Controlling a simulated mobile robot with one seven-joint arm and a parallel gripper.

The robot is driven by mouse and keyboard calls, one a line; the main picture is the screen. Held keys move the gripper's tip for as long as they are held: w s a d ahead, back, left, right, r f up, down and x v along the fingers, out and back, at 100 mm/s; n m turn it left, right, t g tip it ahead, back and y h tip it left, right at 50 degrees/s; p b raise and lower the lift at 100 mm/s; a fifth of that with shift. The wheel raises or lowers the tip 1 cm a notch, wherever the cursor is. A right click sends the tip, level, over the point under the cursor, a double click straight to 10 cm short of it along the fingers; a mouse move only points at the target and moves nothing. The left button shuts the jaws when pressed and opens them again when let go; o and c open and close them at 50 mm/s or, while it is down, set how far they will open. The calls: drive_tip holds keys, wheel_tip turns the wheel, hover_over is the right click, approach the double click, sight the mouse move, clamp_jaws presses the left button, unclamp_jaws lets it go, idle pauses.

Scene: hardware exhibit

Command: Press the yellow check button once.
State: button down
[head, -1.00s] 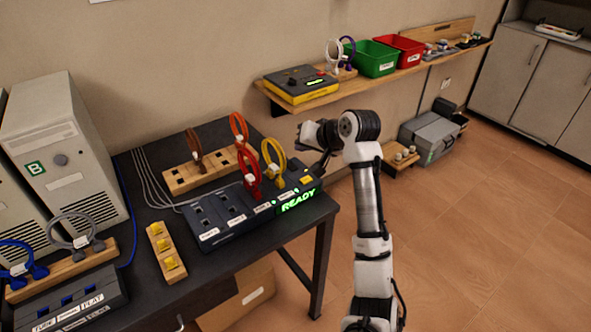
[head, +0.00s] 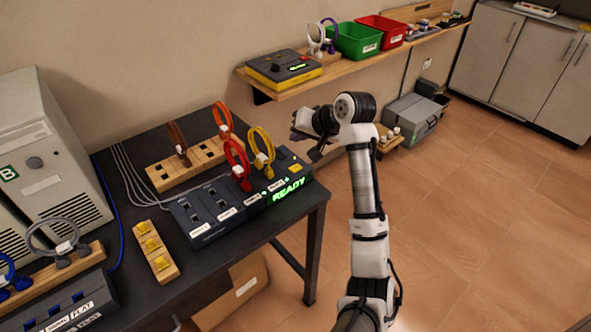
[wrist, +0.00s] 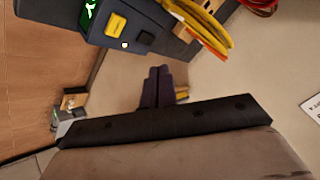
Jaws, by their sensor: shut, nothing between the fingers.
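The yellow check button (wrist: 116,24) sits on the end of a dark console (wrist: 72,18) at the top of the wrist view. In the head view the yellow button (head: 295,167) is a small patch on the console (head: 205,231), above the lit green READY sign (head: 289,191). My gripper (wrist: 158,70) is shut and empty, its dark fingers together below the console in the wrist view, apart from the button. In the head view my gripper (head: 297,136) is above and beyond the console's right end, partly hidden by my wrist.
Red (head: 238,160) and yellow (head: 262,145) cable loops stand upright on the console near the button. A wall shelf (head: 340,68) holds a yellow-and-black box (head: 284,70) and green (head: 355,41) and red bins. Floor right of the table is open.

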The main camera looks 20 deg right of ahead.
drive_tip(key=b, duration=0.5)
hover_over(298, 170)
wheel_tip(298, 170, down, 5)
drive_tip(key=shift+f, duration=1.4)
idle(0.5)
drive_tip(key=shift+f, duration=0.4)
drive_tip(key=shift+f, duration=0.45)
idle(0.4)
drive_tip(key=shift+r, duration=0.1)
drive_tip(key=shift+r+p, duration=0.65)
drive_tip(key=shift+r, duration=0.1)
